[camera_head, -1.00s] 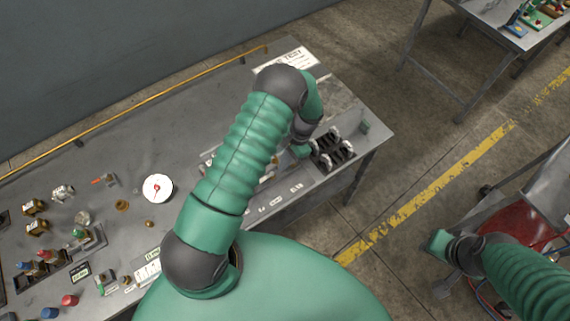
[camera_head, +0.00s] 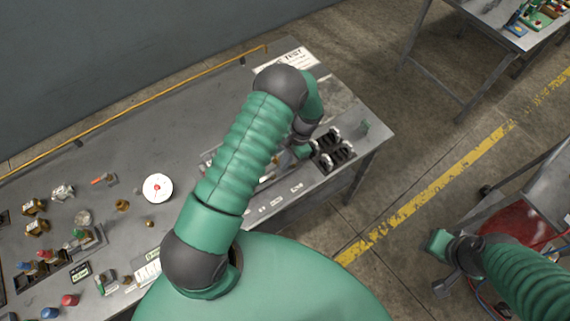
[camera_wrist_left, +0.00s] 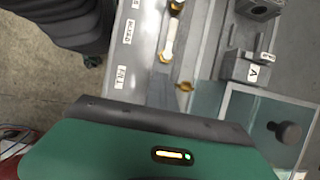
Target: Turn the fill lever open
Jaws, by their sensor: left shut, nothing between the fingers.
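In the left wrist view, a panel carries a FILL label (camera_wrist_left: 121,77) and a BLEED label (camera_wrist_left: 128,32). A pale lever (camera_wrist_left: 169,36) with brass ends lies beside the BLEED label. A brass fitting (camera_wrist_left: 185,87) sits to the right of the FILL label, close to my gripper. I cannot tell whether it belongs to the fill lever. My left gripper (camera_head: 303,151) is shut and empty, low over the front right of the bench; its green body fills the bottom of the wrist view and may hide part of the fill lever. My right gripper (camera_head: 436,243) is away from the bench, its fingers unclear.
The metal bench (camera_head: 120,160) holds a white dial (camera_head: 157,188) and several brass fittings at the left. A black holder (camera_head: 332,148) stands right of my left gripper. A block marked A (camera_wrist_left: 252,70) and a clear-walled box (camera_wrist_left: 275,125) are close to the gripper.

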